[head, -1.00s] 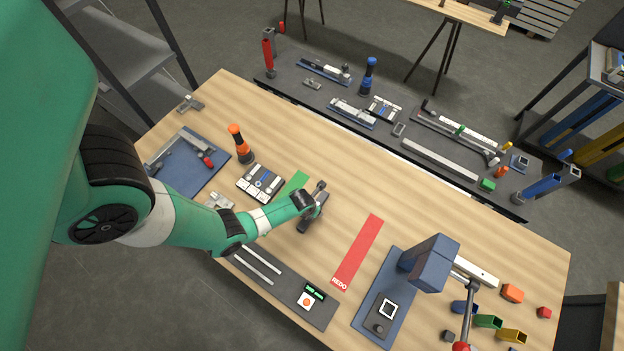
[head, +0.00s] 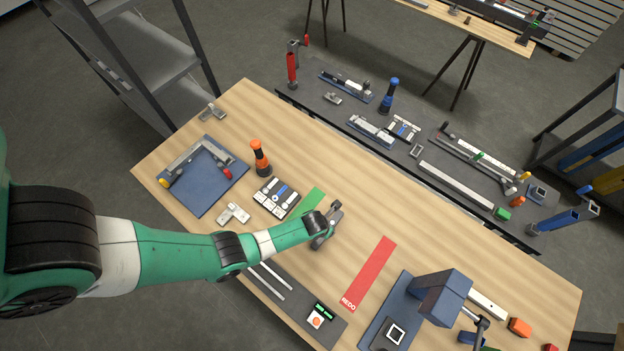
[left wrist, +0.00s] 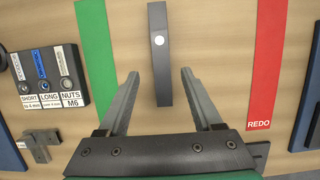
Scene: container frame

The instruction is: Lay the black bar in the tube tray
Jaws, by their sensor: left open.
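The black bar (left wrist: 160,50) shows in the left wrist view as a dark upright strip with a white dot, between a green strip and a red strip. My left gripper (left wrist: 160,76) is open, one finger on each side of the bar's near end in that view; I see no contact. In the head view my left gripper (head: 326,228) hangs low over the wooden table and hides much of the bar. A dark tray-like mat (head: 296,312) with two pale tubes (head: 272,279) lies at the table's front edge; it may be the tube tray. My right gripper is not in view.
The green strip (left wrist: 98,50) and red REDO strip (left wrist: 264,60) flank the gripper. A block of labelled bins (head: 277,197), an orange-handled tool (head: 260,158) and a blue mat (head: 205,195) stand left. A blue fixture (head: 440,297) stands right. A dark bench runs behind.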

